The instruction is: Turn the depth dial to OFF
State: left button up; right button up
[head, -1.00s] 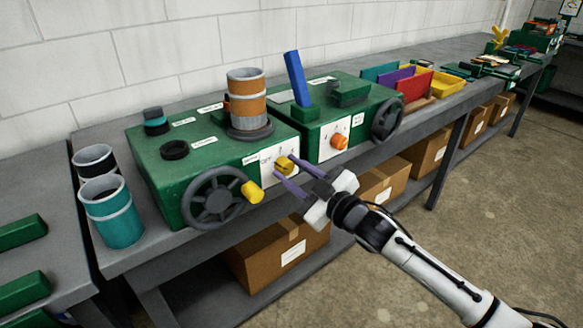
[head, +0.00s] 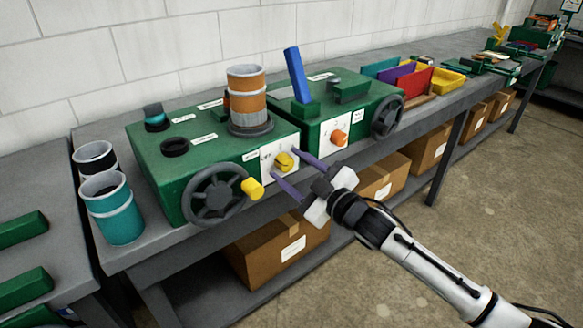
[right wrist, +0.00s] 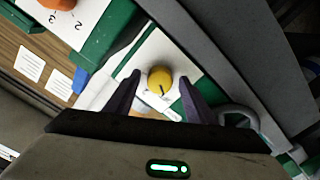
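The yellow dial (head: 285,161) sits on a white label plate (head: 266,172) on the front of the left green machine (head: 178,185). An orange dial (head: 339,138) sits on the right green machine's plate. My right gripper (head: 298,168) is open in front of the yellow dial, its fingers spread to either side and not closed on it. In the right wrist view the yellow dial (right wrist: 160,78) shows a dark pointer line, between and beyond the open fingertips. The plate's lettering is too small to read surely. My left gripper is not in view.
A dark handwheel (head: 216,195) with a yellow knob (head: 252,189) stands left of the dial. A teal cup (head: 112,208) stands at the bench's left end. Cardboard boxes (head: 270,252) sit on the lower shelf. The floor in front is clear.

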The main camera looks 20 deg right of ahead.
jog(key=v, duration=1)
jog(key=shift+s+b, duration=0.2)
jog(key=shift+b, duration=0.2)
jog(key=s+a+f+m+g+h, duration=0.1)
jog(key=s+f+m+g+h, duration=0.3)
jog(key=f, duration=0.6)
jog(key=s+a+f+m+y, duration=0.1)
jog(key=s+f, duration=0.5)
jog(key=f, duration=0.3)
jog(key=s+a+f+m+g+h, duration=0.1)
jog(key=s+a+f+m+g, duration=0.2)
jog(key=s+f, duration=1)
jog(key=s+m+g, duration=0.1)
jog(key=s, duration=0.1)
jog(key=shift+s+a, duration=0.25)
jog(key=shift+s, duration=0.1)
jog(key=shift+f, duration=0.1)
